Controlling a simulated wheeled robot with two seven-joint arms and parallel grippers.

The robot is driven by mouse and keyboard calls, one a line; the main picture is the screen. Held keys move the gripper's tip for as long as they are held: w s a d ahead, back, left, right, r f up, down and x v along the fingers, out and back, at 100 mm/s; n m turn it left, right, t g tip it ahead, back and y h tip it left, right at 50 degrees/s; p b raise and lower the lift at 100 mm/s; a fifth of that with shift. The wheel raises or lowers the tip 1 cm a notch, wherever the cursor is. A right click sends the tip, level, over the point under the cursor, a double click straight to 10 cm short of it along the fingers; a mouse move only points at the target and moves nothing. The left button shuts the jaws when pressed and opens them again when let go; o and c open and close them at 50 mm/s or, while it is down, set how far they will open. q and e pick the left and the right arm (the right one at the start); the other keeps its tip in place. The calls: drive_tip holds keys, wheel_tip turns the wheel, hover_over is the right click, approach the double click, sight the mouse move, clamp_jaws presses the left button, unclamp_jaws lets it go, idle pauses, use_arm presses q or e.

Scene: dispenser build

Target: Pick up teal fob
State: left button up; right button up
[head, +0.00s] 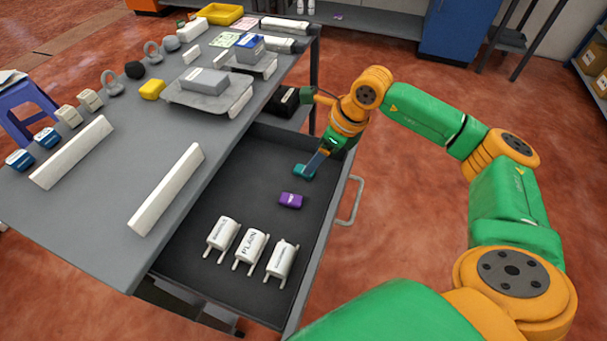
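The teal fob (301,173) is a small block in the open drawer (262,172), toward its far right part. My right gripper (309,169) reaches down into the drawer from the upper right, with its fingers at the teal fob. Finger and fob overlap in the view, so I cannot tell whether the fingers are open or closed on it. A purple fob (290,200) lies a little nearer in the drawer. My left gripper is not in view.
Several white labelled dispensers (251,245) lie in the near part of the drawer. The drawer handle (352,201) sticks out on the right. The grey worktable (95,200) on the left holds white bars, a scale-like tray and small parts. The drawer's middle left is bare.

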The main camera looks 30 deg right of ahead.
drive_tip(key=p+x, duration=0.1)
drive_tip(key=x, duration=0.4)
drive_tip(key=shift+w+f, duration=0.15)
clamp_jaws()
drive_tip(key=shift+r, duration=0.2)
